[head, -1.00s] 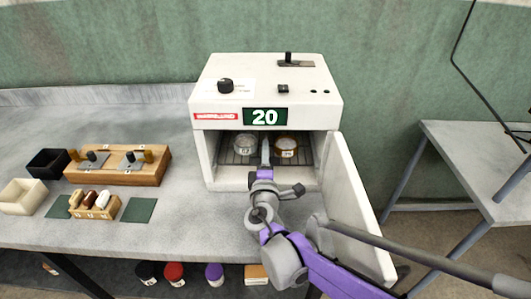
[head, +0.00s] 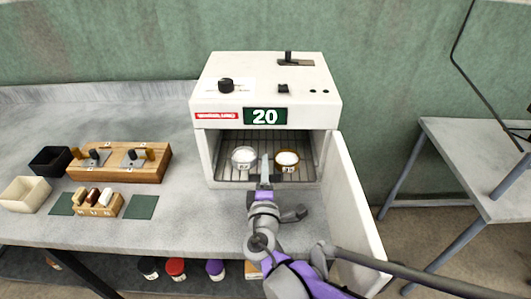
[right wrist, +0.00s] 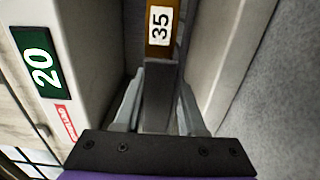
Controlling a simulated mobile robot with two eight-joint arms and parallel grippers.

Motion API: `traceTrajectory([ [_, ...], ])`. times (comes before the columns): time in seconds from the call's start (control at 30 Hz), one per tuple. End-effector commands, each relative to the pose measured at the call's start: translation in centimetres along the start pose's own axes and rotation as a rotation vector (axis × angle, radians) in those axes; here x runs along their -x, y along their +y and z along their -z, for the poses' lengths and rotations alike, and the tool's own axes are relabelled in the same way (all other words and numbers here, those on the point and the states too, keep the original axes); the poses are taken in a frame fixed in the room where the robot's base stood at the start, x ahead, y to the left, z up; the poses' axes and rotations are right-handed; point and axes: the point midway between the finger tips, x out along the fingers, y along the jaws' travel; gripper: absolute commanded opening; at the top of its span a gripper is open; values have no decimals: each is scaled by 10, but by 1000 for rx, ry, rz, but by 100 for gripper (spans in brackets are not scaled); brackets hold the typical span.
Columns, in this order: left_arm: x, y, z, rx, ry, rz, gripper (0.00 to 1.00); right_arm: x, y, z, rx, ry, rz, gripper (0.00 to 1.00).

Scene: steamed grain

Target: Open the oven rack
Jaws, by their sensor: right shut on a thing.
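The white oven (head: 265,85) stands on the bench with its door (head: 357,205) swung open to the right. Inside, a wire rack (head: 304,177) carries a white round dish (head: 244,152) and an amber-rimmed dish (head: 287,154). The rack sits near the front of the opening. My right gripper (head: 264,170) is in front of the opening, between the two dishes. In the right wrist view its fingers (right wrist: 157,95) are shut on a dark grey bar (right wrist: 160,75), the rack's handle. A brown label-bearing dish (right wrist: 160,25) shows just beyond it. My left gripper is not in view.
Left on the bench are a wooden block with metal plates (head: 120,172), a small holder with several pieces (head: 98,210), a black box (head: 50,160) and a cream box (head: 22,195). The open door stands close to my right arm. Coloured lids are below.

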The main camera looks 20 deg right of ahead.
Motion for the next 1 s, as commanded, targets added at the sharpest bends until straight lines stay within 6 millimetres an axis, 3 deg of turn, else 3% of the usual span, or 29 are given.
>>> traceTrajectory([
  [0.2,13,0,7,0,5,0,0,48,7,2,5,2,-9,0],
  [0.43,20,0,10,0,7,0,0,84,6,2,6,0,-9,0],
  [0.67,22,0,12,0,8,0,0,99,5,1,5,-3,-9,0],
  [1.0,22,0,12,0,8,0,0,101,4,1,5,-4,-9,0],
])
